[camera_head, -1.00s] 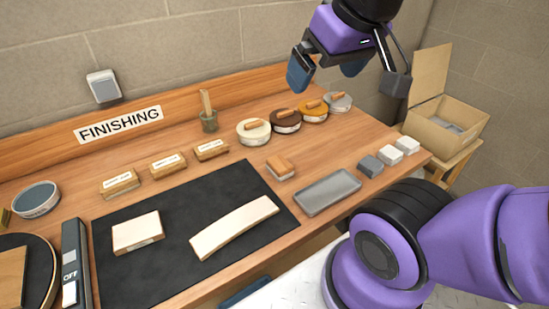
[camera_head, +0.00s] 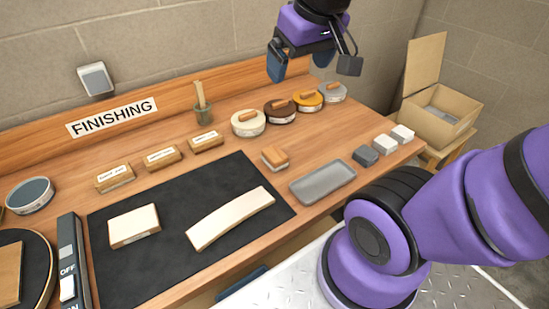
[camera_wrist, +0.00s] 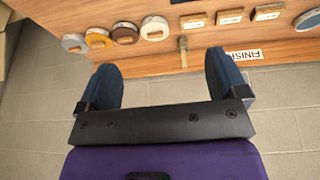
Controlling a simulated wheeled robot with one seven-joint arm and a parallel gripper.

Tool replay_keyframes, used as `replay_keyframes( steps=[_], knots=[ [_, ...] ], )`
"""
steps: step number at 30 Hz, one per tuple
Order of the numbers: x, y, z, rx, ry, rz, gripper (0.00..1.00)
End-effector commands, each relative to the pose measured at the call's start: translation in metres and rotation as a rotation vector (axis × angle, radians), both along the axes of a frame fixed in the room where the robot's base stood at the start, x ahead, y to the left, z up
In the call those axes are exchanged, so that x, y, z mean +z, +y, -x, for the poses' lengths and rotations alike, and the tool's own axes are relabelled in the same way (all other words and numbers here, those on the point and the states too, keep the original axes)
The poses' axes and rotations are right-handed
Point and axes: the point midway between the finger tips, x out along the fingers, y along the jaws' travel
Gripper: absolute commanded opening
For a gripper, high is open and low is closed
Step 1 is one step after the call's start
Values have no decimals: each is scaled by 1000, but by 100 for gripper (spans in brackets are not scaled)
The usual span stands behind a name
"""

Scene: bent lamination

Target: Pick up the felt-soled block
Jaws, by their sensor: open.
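The felt-soled block (camera_head: 275,158) appears to be the small orange-brown wooden block with a paler sole. It sits on the bench between the black mat and the grey tray in the head view. I cannot make out the felt itself. The block does not show in the wrist view. My gripper (camera_head: 301,66) is high above the back of the bench, well above and behind the block. In the wrist view my gripper (camera_wrist: 163,68) has its two blue fingers wide apart with nothing between them.
Labelled blocks (camera_head: 161,159) stand left. The grey tray (camera_head: 322,183) lies to its right, with small blocks (camera_head: 366,156) beyond. The black mat (camera_head: 120,278) holds two pale pieces.

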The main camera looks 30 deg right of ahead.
Motion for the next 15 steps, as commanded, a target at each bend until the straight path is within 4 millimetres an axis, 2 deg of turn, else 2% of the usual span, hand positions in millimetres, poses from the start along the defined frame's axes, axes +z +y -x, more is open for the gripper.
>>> replay_keyframes(
  steps=[6, 15],
  knots=[
    [-37, -11, -46, -7, 88, 16, 92],
    [-102, -27, -98, -8, 199, 19, 92]
  ],
)
